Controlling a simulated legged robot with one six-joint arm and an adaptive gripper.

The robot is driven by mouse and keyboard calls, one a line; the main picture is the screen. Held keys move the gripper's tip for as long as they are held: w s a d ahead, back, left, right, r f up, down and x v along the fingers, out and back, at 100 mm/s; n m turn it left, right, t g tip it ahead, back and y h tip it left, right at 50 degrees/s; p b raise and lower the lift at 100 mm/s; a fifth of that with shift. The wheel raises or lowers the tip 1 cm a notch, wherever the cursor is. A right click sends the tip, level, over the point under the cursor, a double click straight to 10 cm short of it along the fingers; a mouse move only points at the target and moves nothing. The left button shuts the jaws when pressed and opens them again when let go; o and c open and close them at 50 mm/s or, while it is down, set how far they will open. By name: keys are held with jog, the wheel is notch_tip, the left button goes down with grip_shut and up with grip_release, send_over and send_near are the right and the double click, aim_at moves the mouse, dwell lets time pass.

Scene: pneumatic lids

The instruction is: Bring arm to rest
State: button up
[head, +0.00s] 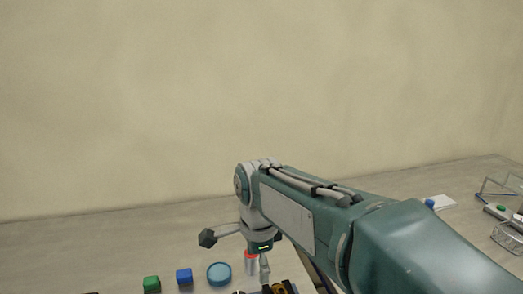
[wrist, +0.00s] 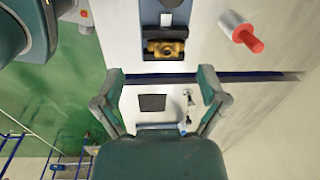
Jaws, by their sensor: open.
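My arm reaches from the lower right to the middle of the head view, its wrist bent down over the table (head: 90,250). My gripper (wrist: 161,76) shows in the wrist view with its two fingers spread wide and nothing between them. Beyond the fingertips is a yellow piece (wrist: 165,48) in a black holder; a yellow and black part also shows at the bottom edge of the head view (head: 283,288). A red and white cylinder (wrist: 240,32) stands apart, right of the fingers. The fingers are not clearly visible in the head view.
Clear-framed items (head: 508,235) and a white plate with a blue knob (head: 440,202) are at the right. The back left of the table is clear.

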jog(key=s+d+f+n+t, duration=0.1)
jog(key=s+d+n+t, duration=0.3)
jog(key=s+d+n, duration=0.9)
jog(key=s+d, duration=0.2)
jog(key=d, duration=0.2)
jog(key=shift+d+f+n+t, duration=0.15)
jog(key=shift+f+n+t, duration=0.1)
jog(key=shift+n+t, duration=0.15)
